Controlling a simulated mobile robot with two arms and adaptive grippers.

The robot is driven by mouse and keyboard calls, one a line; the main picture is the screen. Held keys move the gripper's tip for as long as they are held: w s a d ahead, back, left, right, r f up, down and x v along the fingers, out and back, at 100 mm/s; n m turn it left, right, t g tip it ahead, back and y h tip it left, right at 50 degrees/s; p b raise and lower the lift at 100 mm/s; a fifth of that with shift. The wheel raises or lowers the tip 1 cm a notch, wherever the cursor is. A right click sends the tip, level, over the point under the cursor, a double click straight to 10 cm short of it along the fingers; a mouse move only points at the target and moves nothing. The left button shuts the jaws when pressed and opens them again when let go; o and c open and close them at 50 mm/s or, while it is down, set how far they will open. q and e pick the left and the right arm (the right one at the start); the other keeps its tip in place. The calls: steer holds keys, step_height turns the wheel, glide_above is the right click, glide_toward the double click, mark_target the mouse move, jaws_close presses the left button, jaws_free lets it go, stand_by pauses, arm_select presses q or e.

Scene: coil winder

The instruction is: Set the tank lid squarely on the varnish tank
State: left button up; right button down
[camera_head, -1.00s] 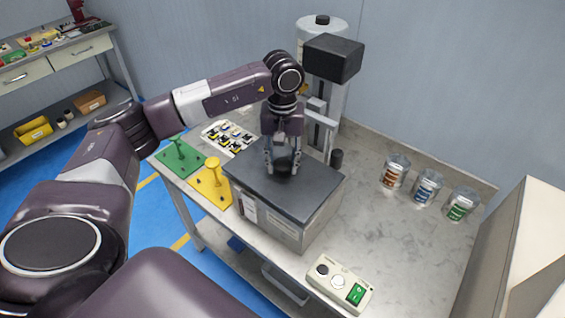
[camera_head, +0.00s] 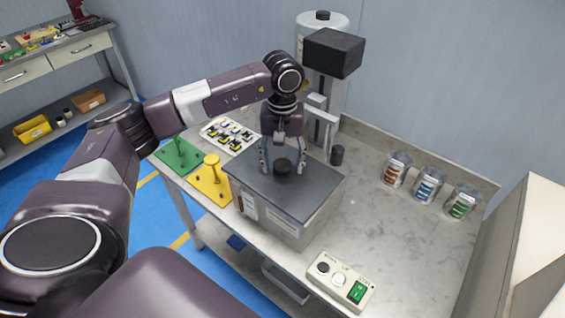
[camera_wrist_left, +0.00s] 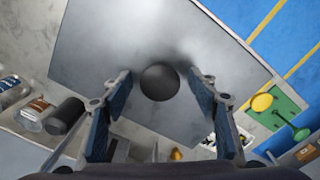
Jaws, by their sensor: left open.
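The dark grey tank lid (camera_head: 310,189) lies flat on top of the light grey varnish tank (camera_head: 268,222) and covers its opening. From the head its edges look roughly in line with the tank walls. The lid's round black knob (camera_head: 283,166) stands near its middle; it also shows in the left wrist view (camera_wrist_left: 160,81). My left gripper (camera_head: 282,170) is open, pointing down, with one finger on each side of the knob. In the left wrist view (camera_wrist_left: 160,92) gaps show between both fingers and the knob. My right gripper is not in view.
A green stand (camera_head: 181,157) and a yellow stand (camera_head: 212,184) stand left of the tank. A control box (camera_head: 340,282) lies in front. A column with a black head (camera_head: 333,53) rises behind the tank.

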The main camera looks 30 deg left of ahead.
arm_select(q)
step_height(320, 180, up, 12)
stand_by(0.6)
steer(key=shift+f, duration=0.1)
